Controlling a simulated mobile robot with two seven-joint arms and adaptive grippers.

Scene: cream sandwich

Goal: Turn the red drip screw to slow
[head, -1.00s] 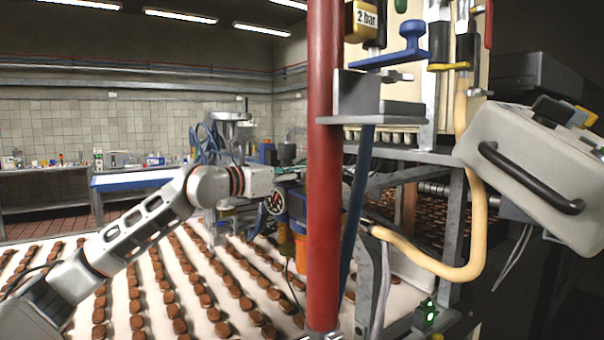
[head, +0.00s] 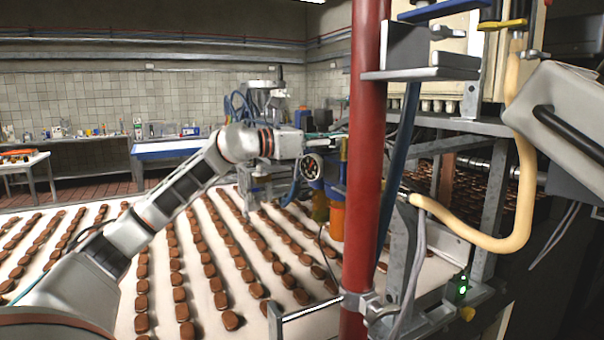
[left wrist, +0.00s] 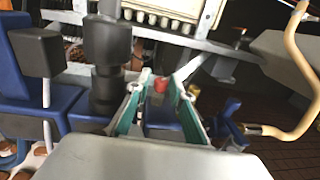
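A small red piece, which looks like the drip screw (left wrist: 160,86), shows in the left wrist view between the tips of my left gripper (left wrist: 159,92). The teal-lined fingers stand apart on either side of it, with no clear contact. In the head view my left gripper (head: 332,141) reaches right, toward the dark blue unit behind the red post (head: 365,160). The post hides part of that area, and I cannot make out the red screw there. My right gripper is not in view.
The conveyor (head: 90,225) carries rows of brown biscuits below my left arm. A cream hose (head: 490,243) hangs right of the post. A dark cylinder (left wrist: 107,50) stands left of the fingers.

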